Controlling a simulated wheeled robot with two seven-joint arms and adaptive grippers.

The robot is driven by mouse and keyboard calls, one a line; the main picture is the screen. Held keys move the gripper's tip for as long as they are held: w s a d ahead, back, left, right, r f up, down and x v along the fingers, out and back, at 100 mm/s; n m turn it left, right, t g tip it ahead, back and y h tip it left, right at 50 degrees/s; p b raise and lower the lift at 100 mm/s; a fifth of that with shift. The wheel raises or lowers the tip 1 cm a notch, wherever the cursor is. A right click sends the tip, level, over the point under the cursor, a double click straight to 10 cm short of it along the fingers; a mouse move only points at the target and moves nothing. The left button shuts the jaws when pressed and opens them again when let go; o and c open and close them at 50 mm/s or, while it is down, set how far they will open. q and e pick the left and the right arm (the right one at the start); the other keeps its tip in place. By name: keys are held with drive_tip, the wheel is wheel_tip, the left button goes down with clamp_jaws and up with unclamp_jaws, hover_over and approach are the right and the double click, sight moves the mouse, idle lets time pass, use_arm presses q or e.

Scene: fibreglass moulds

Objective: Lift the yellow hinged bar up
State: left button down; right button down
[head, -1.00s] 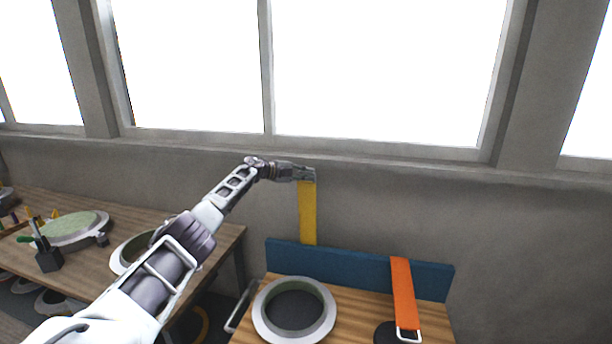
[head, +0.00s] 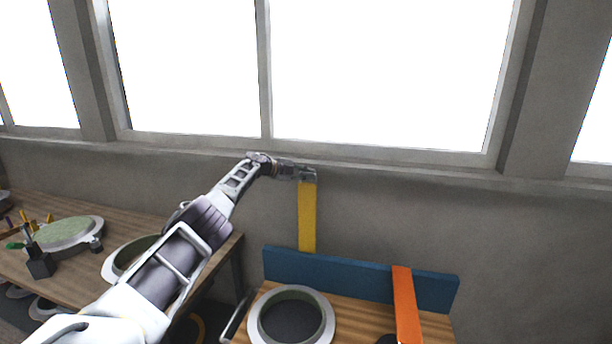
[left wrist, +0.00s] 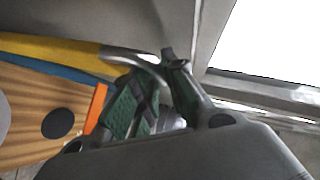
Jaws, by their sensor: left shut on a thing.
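The yellow hinged bar (head: 307,217) stands upright behind the wooden bench, its lower end at the blue backboard (head: 340,275). My left gripper (head: 308,174) is at the top end of the bar. In the left wrist view the yellow bar (left wrist: 50,47) runs in from the left and ends in a metal loop handle (left wrist: 135,57). The left gripper's green-padded fingers (left wrist: 155,100) are shut on this handle. The exact contact is partly hidden by the gripper body. My right gripper is not in view.
A round grey mould (head: 327,322) lies on the bench. A second table (head: 150,215) at left holds moulds and a dark tool holder (head: 41,266). A grey wall and windows stand behind.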

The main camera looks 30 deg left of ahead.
use_arm(q)
drive_tip(key=shift+w+d+f, duration=0.1)
drive_tip(key=shift+d+f, duration=0.15)
drive_tip(key=shift+f, duration=0.2)
drive_tip(key=c, duration=1.6)
unclamp_jaws()
drive_tip(key=shift+c, duration=0.2)
drive_tip(key=shift+o, duration=0.8)
drive_tip(key=shift+w, duration=0.3)
drive_tip(key=shift+r, duration=0.15)
drive_tip(key=shift+s, duration=0.1)
drive_tip(key=shift+a, duration=0.15)
